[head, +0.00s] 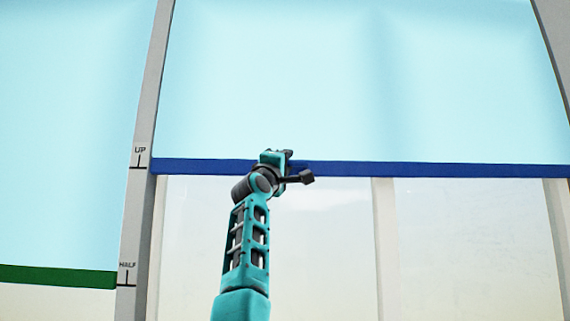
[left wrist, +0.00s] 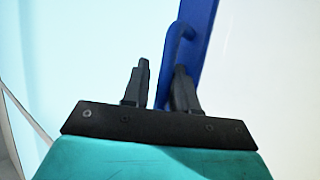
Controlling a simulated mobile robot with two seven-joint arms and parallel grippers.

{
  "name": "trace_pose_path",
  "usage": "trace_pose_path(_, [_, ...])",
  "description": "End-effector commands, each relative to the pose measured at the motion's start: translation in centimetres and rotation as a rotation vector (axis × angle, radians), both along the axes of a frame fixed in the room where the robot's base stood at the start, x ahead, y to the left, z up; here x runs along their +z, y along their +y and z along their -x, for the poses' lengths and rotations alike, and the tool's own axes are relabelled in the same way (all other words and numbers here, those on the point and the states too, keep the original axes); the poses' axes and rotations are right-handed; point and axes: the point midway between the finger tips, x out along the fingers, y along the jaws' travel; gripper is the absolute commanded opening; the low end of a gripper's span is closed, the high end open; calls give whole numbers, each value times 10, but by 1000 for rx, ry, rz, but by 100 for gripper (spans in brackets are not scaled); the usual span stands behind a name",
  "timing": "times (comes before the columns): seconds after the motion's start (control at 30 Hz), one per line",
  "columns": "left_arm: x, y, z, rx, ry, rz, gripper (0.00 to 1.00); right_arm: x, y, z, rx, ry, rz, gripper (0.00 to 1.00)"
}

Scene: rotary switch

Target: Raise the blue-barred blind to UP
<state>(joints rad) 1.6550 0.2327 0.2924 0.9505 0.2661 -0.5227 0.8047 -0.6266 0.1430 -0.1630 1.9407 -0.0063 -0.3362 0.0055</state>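The blue bar (head: 430,169) runs along the lower edge of the pale blue blind (head: 330,80). Its left end is about level with the UP mark (head: 139,160) on the post. My left gripper (head: 290,166) is at the bar, left of its middle. In the left wrist view, the gripper (left wrist: 160,82) has its two dark fingers apart. A blue handle (left wrist: 175,42) curves from the bar (left wrist: 200,45) down between them, close to the right finger, with a gap to the left one. My right gripper is in neither view.
A second blind (head: 65,130) with a green bar (head: 55,276) hangs at the left, its bar near the HALF mark (head: 127,274). A grey post (head: 150,90) stands between the blinds. Window panes (head: 275,250) show below the blue bar.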

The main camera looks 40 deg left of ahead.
Motion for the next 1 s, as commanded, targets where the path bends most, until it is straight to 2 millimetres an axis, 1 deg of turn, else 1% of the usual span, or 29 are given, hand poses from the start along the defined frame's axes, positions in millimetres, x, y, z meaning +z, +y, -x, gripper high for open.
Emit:
trace_pose_path(0.13, [-2,-2,3,-1,-2,-1,25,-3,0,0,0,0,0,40])
trace_pose_path(0.27, [-10,-4,12,-2,-3,-1,25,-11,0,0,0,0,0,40])
trace_pose_path(0.47, [-27,-10,36,-1,-3,0,25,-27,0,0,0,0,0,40])
trace_pose_path(0.7, [-48,-17,69,-1,-1,0,25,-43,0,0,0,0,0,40])
trace_pose_path(0.9, [-61,-22,93,1,0,0,25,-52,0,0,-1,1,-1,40])
trace_pose_path(1.0, [-65,-24,100,1,0,0,25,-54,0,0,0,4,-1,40])
